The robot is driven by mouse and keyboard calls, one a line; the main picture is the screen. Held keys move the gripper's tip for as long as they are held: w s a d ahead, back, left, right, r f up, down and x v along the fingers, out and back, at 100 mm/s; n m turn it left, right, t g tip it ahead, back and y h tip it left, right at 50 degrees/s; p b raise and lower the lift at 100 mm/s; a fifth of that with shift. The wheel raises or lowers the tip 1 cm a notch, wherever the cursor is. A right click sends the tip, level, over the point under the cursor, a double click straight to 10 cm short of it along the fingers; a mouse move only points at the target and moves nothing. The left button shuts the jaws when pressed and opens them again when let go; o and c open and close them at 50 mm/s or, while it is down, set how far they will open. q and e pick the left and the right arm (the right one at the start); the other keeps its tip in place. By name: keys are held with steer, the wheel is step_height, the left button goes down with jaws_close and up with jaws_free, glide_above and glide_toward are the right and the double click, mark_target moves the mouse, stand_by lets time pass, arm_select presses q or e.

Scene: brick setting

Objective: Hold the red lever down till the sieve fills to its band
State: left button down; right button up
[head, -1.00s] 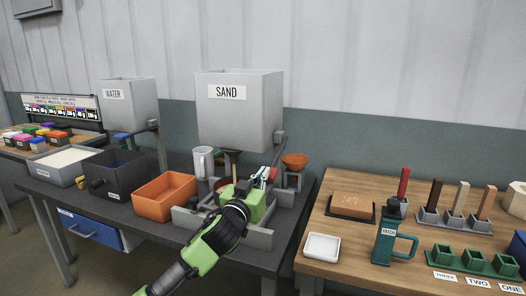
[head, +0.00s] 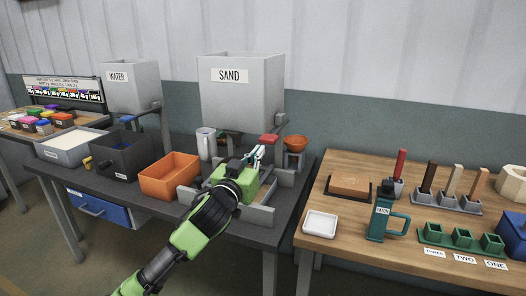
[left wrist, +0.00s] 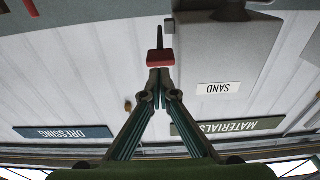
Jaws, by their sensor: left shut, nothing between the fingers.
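The red lever (head: 268,139) sticks out at the right below the grey SAND hopper (head: 240,105). It also shows in the left wrist view (left wrist: 160,58), just past my fingertips. My left gripper (head: 259,151) is shut and empty, its tips close below the lever in the head view; I cannot tell whether they touch it. I cannot make out the sieve, its band or any sand level; my gripper and arm cover much of the space under the hopper. My right gripper is in neither view.
An orange bin (head: 170,177) stands left of my left arm. A white mug (head: 205,143) is behind it. An orange bowl (head: 296,143) sits on a grey stand right of the lever. The wooden table (head: 350,234) at right holds a teal jug (head: 381,218) and a white dish (head: 320,224).

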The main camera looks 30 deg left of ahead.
arm_select(q)
steer(key=v, duration=0.5)
steer(key=shift+a+r+b, duration=0.1)
steer(key=shift+b, duration=0.25)
